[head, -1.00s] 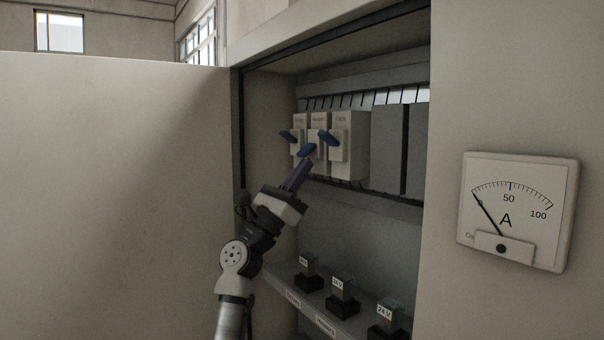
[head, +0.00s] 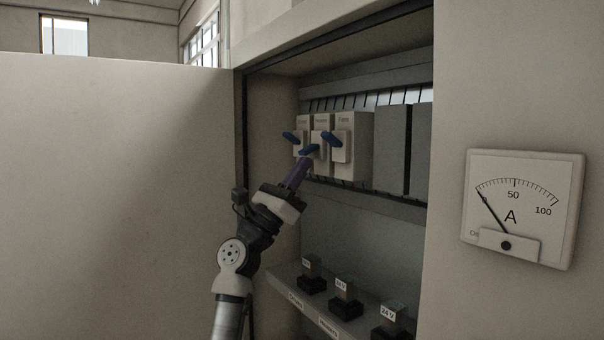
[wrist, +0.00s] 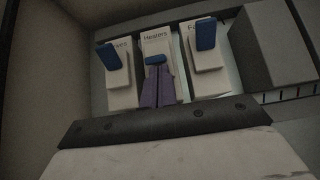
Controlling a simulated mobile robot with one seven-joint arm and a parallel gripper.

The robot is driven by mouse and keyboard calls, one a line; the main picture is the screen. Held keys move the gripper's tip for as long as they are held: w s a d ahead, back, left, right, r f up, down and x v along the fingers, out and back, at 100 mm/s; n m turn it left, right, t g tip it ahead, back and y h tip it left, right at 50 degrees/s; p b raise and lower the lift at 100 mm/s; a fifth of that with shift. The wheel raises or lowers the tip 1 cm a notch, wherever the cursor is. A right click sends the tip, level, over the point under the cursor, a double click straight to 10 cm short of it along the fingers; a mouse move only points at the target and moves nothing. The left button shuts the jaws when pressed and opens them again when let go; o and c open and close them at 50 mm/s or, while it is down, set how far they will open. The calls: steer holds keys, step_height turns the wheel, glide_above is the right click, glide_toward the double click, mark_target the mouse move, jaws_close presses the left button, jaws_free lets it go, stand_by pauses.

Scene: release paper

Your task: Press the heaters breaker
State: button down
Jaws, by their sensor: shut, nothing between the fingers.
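The heaters breaker (wrist: 156,42) is the middle of three white breakers in the cabinet, labelled "Heaters" in the wrist view. Its blue lever (wrist: 155,59) sits lower and looks shorter than the two beside it; in the head view the lever (head: 309,151) is also lower than its neighbours. My gripper (wrist: 157,72) is shut and empty, its purple fingers together just below the heaters lever. In the head view my gripper (head: 303,164) reaches up to that lever from below. I cannot tell whether the fingertips touch it.
A breaker (wrist: 116,75) stands close on the left and another (wrist: 206,60) on the right, both with raised blue levers. Grey blocks (head: 392,150) stand further right. A lower shelf holds several labelled units (head: 343,298). The cabinet side wall (head: 272,140) is left of the breakers.

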mark_target(303, 155)
steer(key=shift+s+a+r, duration=0.2)
steer(key=shift+a+r, duration=0.15)
steer(key=shift+r, duration=0.1)
steer(key=shift+s+a+r+g+y+p, duration=0.2)
steer(key=shift+r+g+y+p, duration=0.2)
steer(key=shift+y, duration=0.2)
steer(key=shift+s+a+r+g+y+p, duration=0.1)
steer(key=shift+a+r+g+y+p, duration=0.15)
steer(key=shift+g+y, duration=0.3)
step_height(303, 155, up, 2)
steer(key=shift+s+r, duration=0.1)
steer(key=shift+s, duration=0.05)
steer(key=f+b, duration=0.2)
steer(key=a+f+b, duration=0.1)
steer(key=f, duration=0.1)
steer(key=shift+s+f+b, duration=0.1)
steer(key=shift+s+b, duration=0.2)
steer(key=shift+b, duration=0.05)
steer(key=s+a+r+b, duration=0.2)
steer(key=s+a, duration=0.3)
steer(key=a, duration=0.3)
steer(key=shift+s+a, duration=0.35)
